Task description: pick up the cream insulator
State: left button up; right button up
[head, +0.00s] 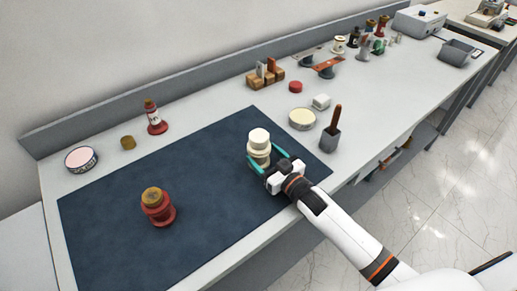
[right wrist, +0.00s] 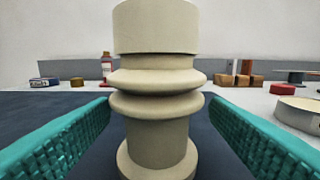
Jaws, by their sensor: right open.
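The cream insulator (head: 259,150) stands upright on the dark blue mat (head: 205,168), near the mat's right side. In the right wrist view the insulator (right wrist: 156,90) fills the middle, with a wide top, ribs in the middle and a flared foot. My right gripper (head: 267,157) is open, with one teal finger on each side of the insulator. In the right wrist view gaps show between the fingers and the insulator's body, and the fingers are at the height of its lower stem. My left gripper is not in view.
A red insulator with a brown top (head: 157,207) stands on the mat at left. Behind the mat are a bowl (head: 81,159) and a red-and-white bottle (head: 155,118). A round cream dish (head: 302,119) and a dark holder (head: 330,139) stand to the right.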

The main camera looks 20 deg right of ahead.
jog(key=shift+p+x, duration=0.55)
jog(key=shift+x, duration=1.8)
jog(key=c, duration=0.9)
